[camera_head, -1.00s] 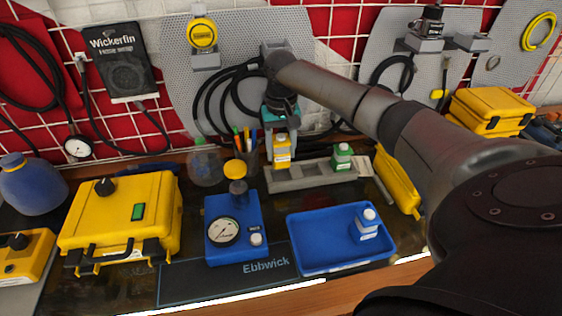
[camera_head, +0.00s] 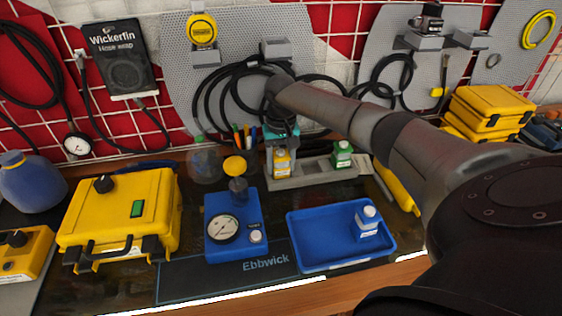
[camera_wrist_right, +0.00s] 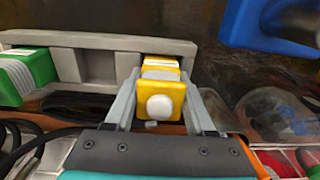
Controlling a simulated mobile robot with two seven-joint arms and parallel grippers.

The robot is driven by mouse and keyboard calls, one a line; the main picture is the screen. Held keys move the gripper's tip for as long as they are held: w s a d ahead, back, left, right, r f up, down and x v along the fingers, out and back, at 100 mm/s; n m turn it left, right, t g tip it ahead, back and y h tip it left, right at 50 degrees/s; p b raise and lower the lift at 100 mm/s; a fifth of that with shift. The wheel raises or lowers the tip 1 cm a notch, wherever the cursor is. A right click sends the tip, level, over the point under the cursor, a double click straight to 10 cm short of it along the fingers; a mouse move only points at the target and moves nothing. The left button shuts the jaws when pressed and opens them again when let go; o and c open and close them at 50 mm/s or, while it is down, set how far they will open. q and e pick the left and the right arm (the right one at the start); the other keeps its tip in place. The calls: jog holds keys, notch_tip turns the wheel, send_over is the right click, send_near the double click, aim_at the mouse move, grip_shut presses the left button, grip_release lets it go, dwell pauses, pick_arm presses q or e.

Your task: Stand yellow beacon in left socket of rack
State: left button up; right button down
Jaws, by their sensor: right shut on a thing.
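The yellow beacon (camera_head: 282,164) is a small yellow block with a white cap, upright at the left end of the grey rack (camera_head: 315,176). My right gripper (camera_head: 281,154) is shut on it from above, one finger on each side. The beacon also shows in the right wrist view (camera_wrist_right: 161,97), between the fingers and over the left socket's place. The beacon and fingers hide that socket, so I cannot tell whether its base is fully seated. A green beacon (camera_head: 342,155) stands in the rack's right part. The middle socket (camera_wrist_right: 101,66) looks empty. My left gripper is not in view.
A blue tray (camera_head: 309,258) with a blue-and-white bottle (camera_head: 367,221) lies in front. A pen cup (camera_head: 246,157) and a clear flask (camera_head: 205,165) stand close left of the rack.

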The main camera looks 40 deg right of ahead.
jog(key=shift+s+a+f, duration=0.15)
jog(key=shift+s+f, duration=0.1)
jog(key=shift+f, duration=0.3)
jog(key=shift+c, duration=1.2)
grip_release()
jog(key=shift+a+f, duration=0.1)
jog(key=shift+w+d+r+b, duration=0.15)
jog(key=shift+d+r+b, duration=0.15)
jog(key=shift+r, duration=0.2)
notch_tip(320, 180, up, 13)
jog(key=p, duration=0.2)
jog(key=shift+w+f+p, duration=0.1)
jog(key=shift+f+p, duration=0.1)
jog(key=shift+p, duration=0.1)
